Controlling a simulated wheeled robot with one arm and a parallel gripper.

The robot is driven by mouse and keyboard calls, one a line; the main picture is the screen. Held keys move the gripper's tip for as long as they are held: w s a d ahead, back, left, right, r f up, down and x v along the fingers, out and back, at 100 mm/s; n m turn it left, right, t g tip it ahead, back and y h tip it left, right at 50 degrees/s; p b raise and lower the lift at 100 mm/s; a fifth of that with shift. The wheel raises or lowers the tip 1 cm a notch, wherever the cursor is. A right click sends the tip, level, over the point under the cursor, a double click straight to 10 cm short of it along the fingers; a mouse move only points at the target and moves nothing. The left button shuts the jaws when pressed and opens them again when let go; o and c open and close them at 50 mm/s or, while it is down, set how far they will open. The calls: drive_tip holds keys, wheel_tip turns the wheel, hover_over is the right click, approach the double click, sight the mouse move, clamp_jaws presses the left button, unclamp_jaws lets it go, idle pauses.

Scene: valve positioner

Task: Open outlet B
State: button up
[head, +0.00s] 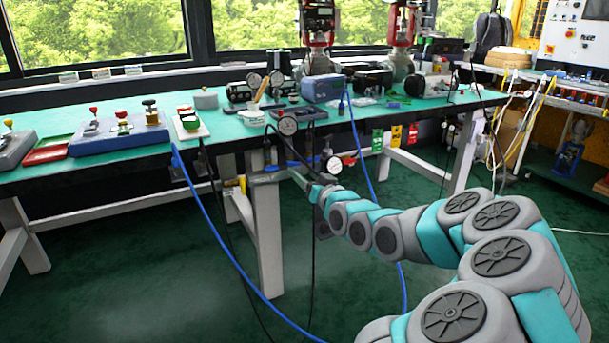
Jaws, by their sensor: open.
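My gripper (314,190) is at the far end of my arm, below the front edge of the workbench. It is small in the picture and its fingers are hard to make out; I see nothing held in it. Just beyond and above it is a group of air fittings with a round gauge (334,165) and a red part beside it. Another round gauge (288,125) sits higher, at the bench edge. No lettering is legible, so I cannot tell which fitting is outlet B. Whether my gripper touches any fitting is unclear.
A white bench leg (268,240) stands left of my gripper. The green floor at left is clear.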

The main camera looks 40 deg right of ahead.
sight(294, 164)
drive_tip(key=shift+b+x, duration=2.45)
drive_tip(key=shift+x, duration=0.1)
drive_tip(key=shift+f, duration=0.1)
clamp_jaws()
